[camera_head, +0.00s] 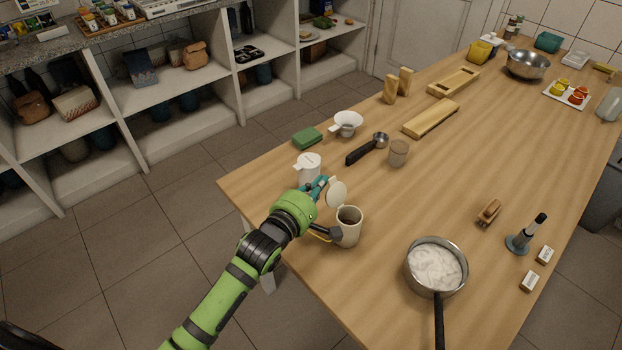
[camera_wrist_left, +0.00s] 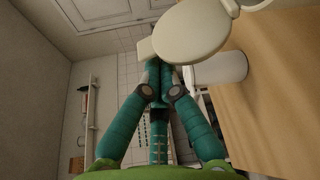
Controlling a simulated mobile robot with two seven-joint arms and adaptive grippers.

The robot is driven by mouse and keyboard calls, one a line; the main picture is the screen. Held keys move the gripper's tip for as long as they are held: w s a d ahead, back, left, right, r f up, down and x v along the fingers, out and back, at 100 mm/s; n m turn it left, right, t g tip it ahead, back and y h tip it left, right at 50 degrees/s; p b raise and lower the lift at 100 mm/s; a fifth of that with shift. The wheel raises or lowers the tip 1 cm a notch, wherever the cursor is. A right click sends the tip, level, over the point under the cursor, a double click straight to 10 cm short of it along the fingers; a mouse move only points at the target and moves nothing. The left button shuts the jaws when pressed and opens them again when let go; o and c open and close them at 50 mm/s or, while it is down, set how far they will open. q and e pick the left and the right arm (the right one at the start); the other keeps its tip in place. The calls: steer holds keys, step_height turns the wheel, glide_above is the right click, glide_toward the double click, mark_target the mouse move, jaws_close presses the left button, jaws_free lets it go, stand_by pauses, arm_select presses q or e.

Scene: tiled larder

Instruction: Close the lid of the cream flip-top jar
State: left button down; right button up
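The cream flip-top jar (camera_head: 348,230) stands upright on the wooden table near its left edge. Its round lid (camera_head: 337,194) is open and stands steeply up beside the mouth, which shows dark inside. In the left wrist view the lid (camera_wrist_left: 192,30) fills the top centre, with a small tab at its left edge. My left gripper (camera_head: 321,186) is beside the lid. Its teal fingers (camera_wrist_left: 159,66) come together at the tips, shut, just below the tab; I cannot tell whether they touch it. I see nothing between them. My right gripper is not in view.
A white lidded jar (camera_head: 308,170) stands just behind the gripper. A saucepan (camera_head: 436,267) with white contents is to the right. The table right of the jar is clear.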

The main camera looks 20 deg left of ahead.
mark_target(330, 201)
arm_select(q)
steer(key=shift+w+f, duration=0.1)
